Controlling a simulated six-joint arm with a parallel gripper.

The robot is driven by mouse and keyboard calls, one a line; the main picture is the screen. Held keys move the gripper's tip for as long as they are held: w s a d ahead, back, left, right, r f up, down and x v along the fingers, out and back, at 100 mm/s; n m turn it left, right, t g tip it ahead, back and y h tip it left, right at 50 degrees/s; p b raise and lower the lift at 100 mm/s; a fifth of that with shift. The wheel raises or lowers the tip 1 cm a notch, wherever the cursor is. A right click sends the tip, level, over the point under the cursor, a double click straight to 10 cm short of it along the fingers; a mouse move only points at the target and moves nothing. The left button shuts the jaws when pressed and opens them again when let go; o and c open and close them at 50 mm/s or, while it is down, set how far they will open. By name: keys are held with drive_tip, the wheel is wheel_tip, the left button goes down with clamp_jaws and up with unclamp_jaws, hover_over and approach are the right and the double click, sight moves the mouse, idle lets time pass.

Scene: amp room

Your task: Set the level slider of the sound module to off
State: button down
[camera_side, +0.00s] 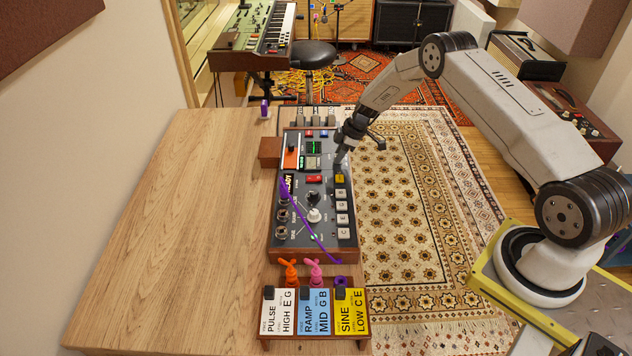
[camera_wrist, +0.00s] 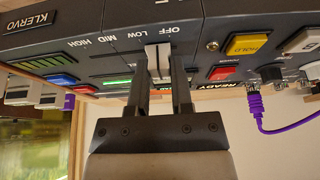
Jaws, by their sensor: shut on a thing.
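The sound module (camera_side: 300,228) is a dark grey panel in a wooden case on the wooden table in the side view. In the wrist view, its level slider has a pale cap (camera_wrist: 158,60) beside a printed row reading OFF, LOW, MID, HIGH from right to left. The cap stands by the OFF and LOW marks, closer to OFF; whether it is fully at OFF I cannot tell. My gripper (camera_wrist: 161,82) is shut on the cap, with one dark finger on each side. In the side view my gripper (camera_side: 341,157) hides the slider at the module's right edge.
Red, yellow and blue buttons, a green display and a purple cable (camera_wrist: 285,128) lie close around the slider. A rack of labelled cards (camera_side: 315,312) stands in front of the module. The table's left side (camera_side: 180,220) is clear.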

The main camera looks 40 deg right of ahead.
drive_tip(key=shift+s+a+f, duration=0.1)
drive_tip(key=shift+s+a, duration=0.5)
drive_tip(key=shift+a, duration=0.05)
drive_tip(key=c, duration=0.5)
unclamp_jaws()
drive_tip(key=shift+d, duration=0.1)
drive_tip(key=shift+s+d+r, duration=0.1)
drive_tip(key=shift+d+r, duration=0.05)
drive_tip(key=shift+r, duration=0.45)
drive_tip(key=shift+v, duration=3.3)
